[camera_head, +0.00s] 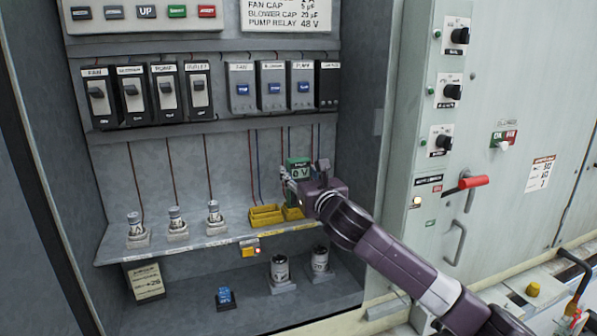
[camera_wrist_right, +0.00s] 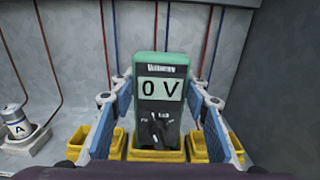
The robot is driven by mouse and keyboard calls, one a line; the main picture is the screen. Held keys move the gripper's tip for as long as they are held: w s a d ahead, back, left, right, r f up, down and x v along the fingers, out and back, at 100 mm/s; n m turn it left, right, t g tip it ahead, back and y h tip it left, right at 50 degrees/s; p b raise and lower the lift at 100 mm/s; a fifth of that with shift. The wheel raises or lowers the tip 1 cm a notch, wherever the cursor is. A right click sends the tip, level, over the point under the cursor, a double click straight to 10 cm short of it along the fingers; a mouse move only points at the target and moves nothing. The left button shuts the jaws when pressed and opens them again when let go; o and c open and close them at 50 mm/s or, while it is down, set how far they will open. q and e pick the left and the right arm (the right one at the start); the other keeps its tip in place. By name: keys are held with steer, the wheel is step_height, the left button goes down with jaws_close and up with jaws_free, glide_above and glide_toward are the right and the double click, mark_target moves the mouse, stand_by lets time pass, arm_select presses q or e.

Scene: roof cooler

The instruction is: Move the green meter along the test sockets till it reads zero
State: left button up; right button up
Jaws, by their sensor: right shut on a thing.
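The green meter (camera_head: 297,170) is upright at the right part of the shelf, and its display reads 0 V. In the right wrist view the meter (camera_wrist_right: 161,100) stands between the blue-padded fingers of my right gripper (camera_wrist_right: 160,105), which is shut on it. Its lower end appears to sit in the middle yellow socket (camera_wrist_right: 154,155). Yellow sockets also show on the left (camera_wrist_right: 113,147) and right (camera_wrist_right: 198,148) of it. In the head view a yellow socket (camera_head: 265,216) is left of my right gripper (camera_head: 299,180), which hides part of the row. My left gripper is not in view.
Three cylinders (camera_head: 175,222) on pale bases stand on the shelf to the left. Black breakers (camera_head: 131,92) and blue-switched breakers (camera_head: 272,88) line the rail above. Wires hang behind the meter. The cabinet's right wall (camera_head: 357,95) is close to my right arm.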

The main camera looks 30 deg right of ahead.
steer(key=shift+p, duration=0.4)
stand_by(0.8)
steer(key=shift+s+f, duration=0.1)
steer(key=shift+f, duration=0.15)
stand_by(0.6)
steer(key=o, duration=1.4)
steer(key=shift+o, duration=0.5)
steer(key=shift+f, duration=0.1)
steer(key=v, duration=1.2)
steer(key=shift+a, duration=0.1)
